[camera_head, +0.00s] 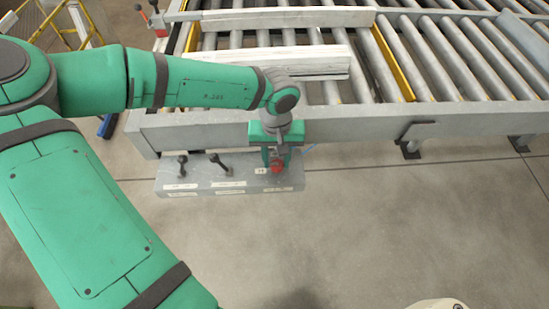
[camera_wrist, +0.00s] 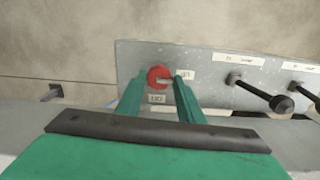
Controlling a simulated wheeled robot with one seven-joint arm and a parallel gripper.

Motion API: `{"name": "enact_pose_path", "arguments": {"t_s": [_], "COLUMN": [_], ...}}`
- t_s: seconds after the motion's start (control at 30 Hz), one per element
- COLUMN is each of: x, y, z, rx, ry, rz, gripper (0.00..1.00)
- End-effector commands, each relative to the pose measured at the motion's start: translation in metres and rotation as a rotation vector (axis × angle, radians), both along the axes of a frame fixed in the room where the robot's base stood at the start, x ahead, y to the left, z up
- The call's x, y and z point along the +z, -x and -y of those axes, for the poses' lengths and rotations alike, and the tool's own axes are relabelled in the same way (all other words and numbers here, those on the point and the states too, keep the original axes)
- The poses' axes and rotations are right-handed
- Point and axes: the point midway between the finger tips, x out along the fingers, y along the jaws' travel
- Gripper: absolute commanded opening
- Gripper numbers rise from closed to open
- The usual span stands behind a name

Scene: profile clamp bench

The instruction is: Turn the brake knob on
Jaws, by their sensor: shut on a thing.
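The brake knob (camera_wrist: 159,76) is red and round with a pale mark across it. It sits on the grey control panel (camera_wrist: 205,60), near one end. My gripper (camera_wrist: 160,82) has its two green fingers on either side of the knob and is shut on it. In the head view the red knob (camera_head: 277,167) shows below my gripper (camera_head: 277,158), at the panel's right end. Small white labels sit next to the knob; their writing is too small to read surely.
Two black levers stand on the same panel, one (camera_head: 183,165) at the left and one (camera_head: 219,163) nearer the knob. A roller conveyor (camera_head: 450,60) with a grey side rail lies behind. White profiles (camera_head: 290,60) rest on its rollers. The floor in front is clear.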

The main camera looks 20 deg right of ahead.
Motion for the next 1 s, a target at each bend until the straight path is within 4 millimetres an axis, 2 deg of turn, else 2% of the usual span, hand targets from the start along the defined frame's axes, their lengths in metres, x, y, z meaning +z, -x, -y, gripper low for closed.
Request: {"name": "enact_pose_path", "arguments": {"t_s": [0.47,1.0], "x": [-0.0013,-0.0015], "y": [-0.0008,-0.0014], "z": [-0.0036,-0.0034], "rx": [-0.313,-0.821], "ry": [-0.004,-0.004], "rz": [-0.003,-0.002], "gripper": [0.12,0.12]}}
